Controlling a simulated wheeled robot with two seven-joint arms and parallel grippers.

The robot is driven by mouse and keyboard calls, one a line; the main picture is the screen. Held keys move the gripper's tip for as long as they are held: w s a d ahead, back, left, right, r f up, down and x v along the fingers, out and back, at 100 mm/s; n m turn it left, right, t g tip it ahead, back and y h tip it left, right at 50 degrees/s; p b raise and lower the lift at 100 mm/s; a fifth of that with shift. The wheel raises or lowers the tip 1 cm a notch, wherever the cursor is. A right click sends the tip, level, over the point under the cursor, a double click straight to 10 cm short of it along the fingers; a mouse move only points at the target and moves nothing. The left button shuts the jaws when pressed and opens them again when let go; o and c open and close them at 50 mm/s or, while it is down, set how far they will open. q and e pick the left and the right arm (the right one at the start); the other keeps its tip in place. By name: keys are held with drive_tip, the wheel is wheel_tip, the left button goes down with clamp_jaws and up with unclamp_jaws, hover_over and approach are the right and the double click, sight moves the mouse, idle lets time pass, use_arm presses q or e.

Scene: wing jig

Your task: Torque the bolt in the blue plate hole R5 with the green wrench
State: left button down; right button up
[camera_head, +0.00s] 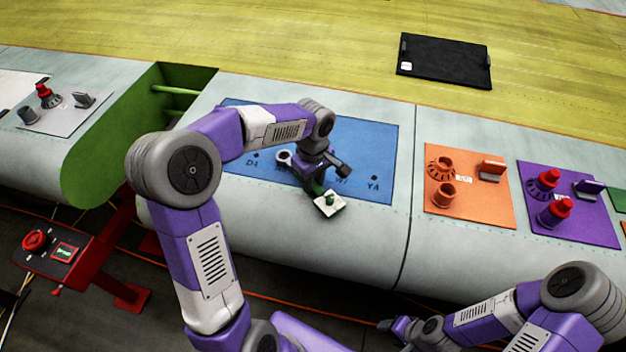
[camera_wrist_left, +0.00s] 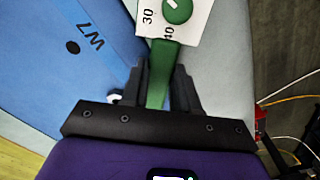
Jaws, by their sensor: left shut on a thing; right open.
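The blue plate (camera_head: 360,140) lies on the light grey wing, partly hidden by my left arm. My left gripper (camera_head: 321,184) is over the plate's front edge, shut on the green wrench. The wrench's green handle (camera_wrist_left: 160,72) runs between the fingers in the left wrist view. It ends in a white dial plate (camera_head: 329,206) with a green knob, marked 30 and 40. A plate hole labelled W7 (camera_wrist_left: 73,47) is left of the fingers in the wrist view. I cannot make out hole R5 or its bolt. My right gripper (camera_head: 390,326) is open and empty, low in front of the wing.
An orange plate (camera_head: 470,212) and a purple plate (camera_head: 590,230) with upright fittings are to the right. A grey plate (camera_head: 70,122) sits at far left, a black tray (camera_head: 445,78) at the back. A red control stand (camera_head: 60,262) is at lower left.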

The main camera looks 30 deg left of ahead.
sight(294, 198)
use_arm(q)
drive_tip(key=shift+s+a+f+m, duration=0.1)
drive_tip(key=shift+s+a+m, duration=0.25)
drive_tip(key=shift+s+m, duration=0.25)
drive_tip(key=shift+s+a+m, duration=0.3)
drive_tip(key=shift+s+m, duration=0.25)
drive_tip(key=shift+m, duration=0.05)
drive_tip(key=shift+s+a+f+m, duration=0.1)
drive_tip(key=shift+s+a+m, duration=0.85)
drive_tip(key=shift+m, duration=0.25)
drive_tip(key=shift+s+a+m+p, duration=0.65)
drive_tip(key=shift+s+a+m, duration=0.2)
drive_tip(key=shift+a+m, duration=0.3)
